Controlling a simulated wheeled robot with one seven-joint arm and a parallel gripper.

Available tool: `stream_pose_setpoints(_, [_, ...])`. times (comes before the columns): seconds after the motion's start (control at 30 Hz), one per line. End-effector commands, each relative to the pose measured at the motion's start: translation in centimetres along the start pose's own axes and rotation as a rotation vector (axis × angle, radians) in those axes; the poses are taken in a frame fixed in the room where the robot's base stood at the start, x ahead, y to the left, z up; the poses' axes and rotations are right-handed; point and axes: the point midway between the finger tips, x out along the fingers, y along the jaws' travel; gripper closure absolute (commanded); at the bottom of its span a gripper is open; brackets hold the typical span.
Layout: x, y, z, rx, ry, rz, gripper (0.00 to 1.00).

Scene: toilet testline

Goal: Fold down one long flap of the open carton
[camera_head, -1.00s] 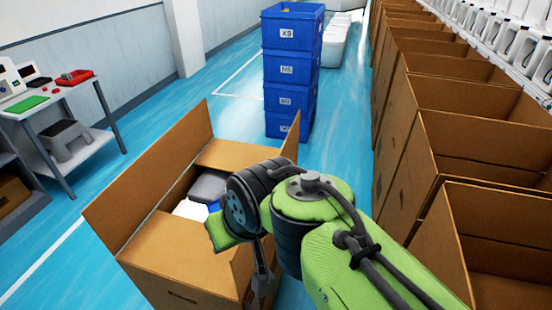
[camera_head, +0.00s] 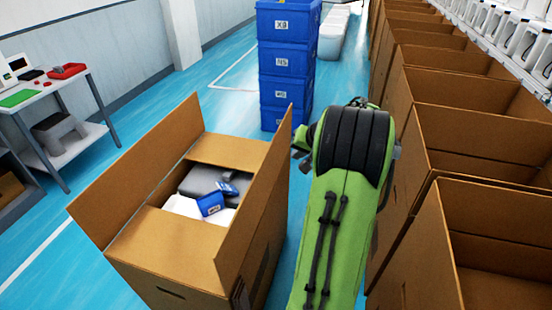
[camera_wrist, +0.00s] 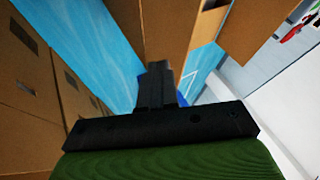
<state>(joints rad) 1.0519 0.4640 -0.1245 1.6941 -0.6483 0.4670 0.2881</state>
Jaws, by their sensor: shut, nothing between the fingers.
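The open carton (camera_head: 195,280) stands on the floor left of my arm. Its left long flap (camera_head: 145,170) stands up, leaning outward. Its right long flap (camera_head: 255,200) stands up steeply. The far short flap (camera_head: 230,151) and near short flap (camera_head: 170,240) lie folded inward, with grey, white and blue items (camera_head: 208,195) showing between them. My gripper (camera_wrist: 162,70) is shut and empty in the wrist view, with a brown cardboard panel (camera_wrist: 175,25) beyond its tips. I cannot tell whether they touch. In the head view my arm hides most of the gripper, right of the carton.
A row of open cartons (camera_head: 440,240) stands close on the right. A stack of blue crates (camera_head: 287,65) stands beyond the carton. A white table (camera_head: 60,90) is at the left. Blue floor (camera_head: 160,120) is clear between table and carton.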

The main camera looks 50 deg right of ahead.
Motion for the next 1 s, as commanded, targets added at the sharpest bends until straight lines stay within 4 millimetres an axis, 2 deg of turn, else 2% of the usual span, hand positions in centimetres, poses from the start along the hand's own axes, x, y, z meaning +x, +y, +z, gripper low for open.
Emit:
stream_pose_setpoints(0.5, [10.3, -0.6, 0.3, -0.008, -0.005, -0.002, 1.00])
stream_pose_setpoints(0.6, [10.9, -2.4, 0.2, -0.009, -0.003, -0.002, 1.00])
stream_pose_setpoints(0.7, [11.4, -3.3, 0.2, -0.006, -0.004, -0.001, 1.00])
stream_pose_setpoints(1.0, [11.6, -3.8, 0.2, -0.005, -0.004, 0.000, 1.00])
